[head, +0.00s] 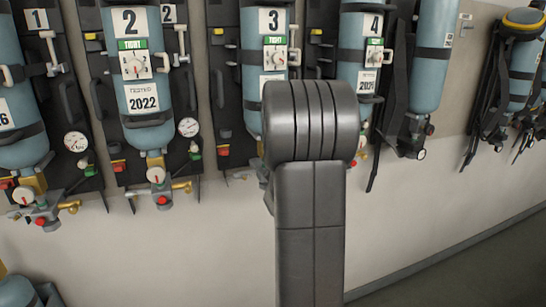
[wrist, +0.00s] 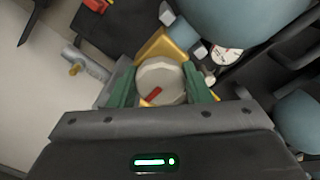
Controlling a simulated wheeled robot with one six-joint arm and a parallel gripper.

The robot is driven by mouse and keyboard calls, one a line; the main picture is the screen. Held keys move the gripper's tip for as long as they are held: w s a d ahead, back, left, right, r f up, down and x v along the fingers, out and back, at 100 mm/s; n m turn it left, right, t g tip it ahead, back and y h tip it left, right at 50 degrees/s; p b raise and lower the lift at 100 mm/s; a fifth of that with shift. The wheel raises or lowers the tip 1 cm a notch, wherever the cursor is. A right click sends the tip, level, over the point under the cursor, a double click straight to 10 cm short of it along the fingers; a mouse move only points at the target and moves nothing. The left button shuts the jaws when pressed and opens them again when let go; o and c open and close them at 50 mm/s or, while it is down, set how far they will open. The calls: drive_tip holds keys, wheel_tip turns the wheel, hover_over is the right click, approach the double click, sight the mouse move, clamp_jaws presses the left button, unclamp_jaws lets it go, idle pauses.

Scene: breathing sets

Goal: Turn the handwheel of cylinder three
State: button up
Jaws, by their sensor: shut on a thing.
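Cylinder three (head: 251,93) is pale blue, strapped upright to a dark backplate, with a "3" label and a green "TIGHT" tag. Its lower end and valve are hidden behind my arm in the head view. In the wrist view, a round off-white handwheel (wrist: 161,78) with a red mark sits on a brass valve body (wrist: 157,46) below a blue cylinder. My gripper (wrist: 161,88) has its green fingers on either side of the handwheel, shut on it. The gripper itself is hidden in the head view.
Cylinder two (head: 143,100) hangs to the left and cylinder four (head: 352,62) to the right, each with straps and hoses. A pressure gauge (wrist: 226,55) is close to the right finger. A grey fitting with a brass tip (wrist: 75,69) lies left. The wall below is bare.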

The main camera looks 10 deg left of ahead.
drive_tip(key=shift+m, duration=0.4)
drive_tip(key=o, duration=1)
drive_tip(key=shift+s+d, duration=0.1)
drive_tip(key=b+v, duration=0.3)
drive_tip(key=v, duration=1)
drive_tip(key=shift+s, duration=0.25)
drive_tip(key=shift+w+d, duration=0.1)
drive_tip(key=p+x, duration=0.3)
drive_tip(key=x, duration=1)
drive_tip(key=shift+w+a, duration=0.2)
drive_tip(key=shift+w, duration=0.1)
drive_tip(key=shift+s+d, duration=0.1)
